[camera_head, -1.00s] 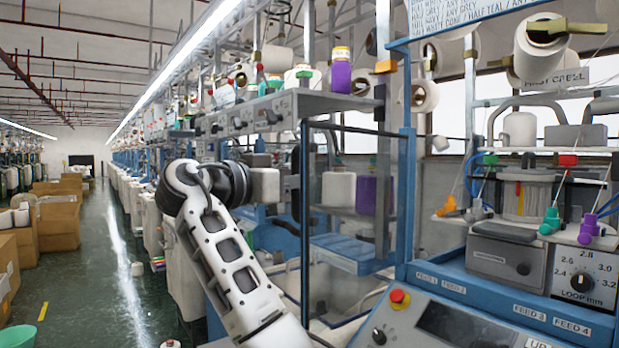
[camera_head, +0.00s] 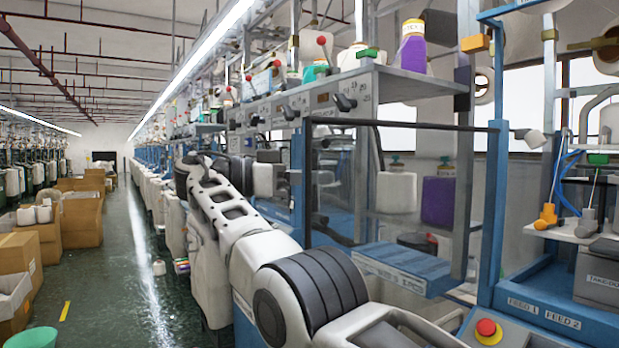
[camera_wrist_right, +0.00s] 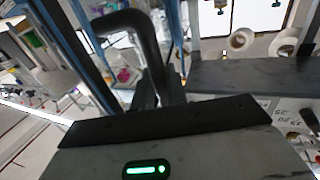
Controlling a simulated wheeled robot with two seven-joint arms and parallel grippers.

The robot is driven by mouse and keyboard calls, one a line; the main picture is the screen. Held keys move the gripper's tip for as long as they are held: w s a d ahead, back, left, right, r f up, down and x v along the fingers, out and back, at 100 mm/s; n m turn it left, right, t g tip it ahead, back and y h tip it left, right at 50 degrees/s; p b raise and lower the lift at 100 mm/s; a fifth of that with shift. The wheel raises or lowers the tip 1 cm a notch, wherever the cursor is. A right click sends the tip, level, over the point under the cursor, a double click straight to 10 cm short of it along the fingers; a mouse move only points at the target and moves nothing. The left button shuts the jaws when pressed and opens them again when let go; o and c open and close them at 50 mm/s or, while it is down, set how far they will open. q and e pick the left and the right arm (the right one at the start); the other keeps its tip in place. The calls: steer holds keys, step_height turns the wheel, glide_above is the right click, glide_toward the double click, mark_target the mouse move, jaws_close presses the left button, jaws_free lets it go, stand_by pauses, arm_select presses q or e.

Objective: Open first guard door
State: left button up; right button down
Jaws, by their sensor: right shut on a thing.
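The guard door (camera_head: 400,124) is a clear panel in a thin dark frame. It spans from a dark upright on the left to a blue post on the right, standing out from the machine front. My right arm reaches across the front of it, and my right gripper (camera_head: 284,182) is at the dark upright. In the right wrist view my right gripper (camera_wrist_right: 160,92) is shut on a black bent handle (camera_wrist_right: 128,20). The fingertips are small and partly hidden in the head view. My left gripper is not in view.
A red stop button (camera_head: 487,328) sits on a blue machine panel at lower right. A blue box (camera_head: 405,268) shows through the door. Yarn cones, one purple (camera_head: 413,48), stand on the shelf above.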

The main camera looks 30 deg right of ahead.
steer(key=shift+w+d, duration=0.1)
steer(key=shift+w, duration=0.15)
steer(key=c, duration=1.8)
jaws_free()
